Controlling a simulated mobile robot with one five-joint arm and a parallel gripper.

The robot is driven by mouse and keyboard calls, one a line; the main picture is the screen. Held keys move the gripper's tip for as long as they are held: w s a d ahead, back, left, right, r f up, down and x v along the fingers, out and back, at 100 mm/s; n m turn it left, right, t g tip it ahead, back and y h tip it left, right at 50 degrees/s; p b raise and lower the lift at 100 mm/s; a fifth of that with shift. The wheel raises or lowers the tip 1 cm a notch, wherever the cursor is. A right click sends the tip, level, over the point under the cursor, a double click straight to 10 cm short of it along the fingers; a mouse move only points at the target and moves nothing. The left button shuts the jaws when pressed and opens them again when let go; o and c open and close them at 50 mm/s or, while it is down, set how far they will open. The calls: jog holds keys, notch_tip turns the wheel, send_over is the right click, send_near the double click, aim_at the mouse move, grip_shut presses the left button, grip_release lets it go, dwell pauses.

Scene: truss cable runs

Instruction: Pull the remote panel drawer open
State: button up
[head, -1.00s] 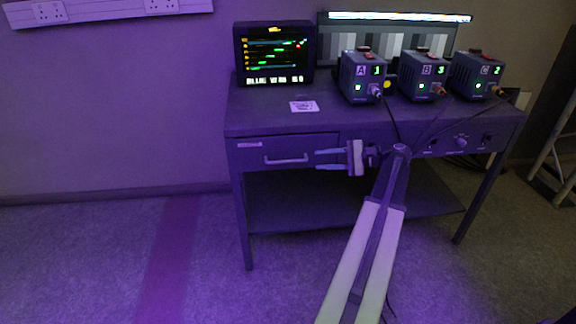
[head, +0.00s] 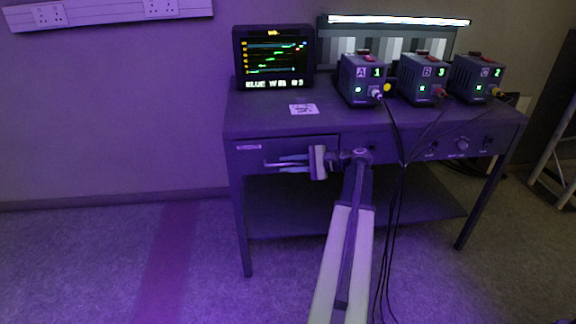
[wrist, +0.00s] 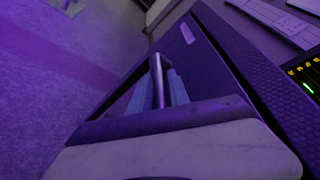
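The drawer (head: 255,152) is in the left front of the dark desk, and its front looks flush with the desk. A pale label sits at its upper left and also shows in the wrist view (wrist: 187,33). Its bar handle (head: 271,163) runs sideways low on the front. My gripper (head: 287,163) reaches in from the right, its two bluish fingers at the handle. In the wrist view the handle (wrist: 158,82) stands between the fingers (wrist: 176,88), with little room at the sides. The fingers look apart; contact with the handle is unclear.
On the desk (head: 240,115) stand a monitor (head: 273,57), a grey-bar screen (head: 330,45) and boxes A (head: 362,80), B (head: 423,80) and C (head: 477,80). Black cables (head: 400,200) hang beside my arm. The floor left of the desk is clear.

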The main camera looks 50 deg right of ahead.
grip_shut()
dwell(1.1)
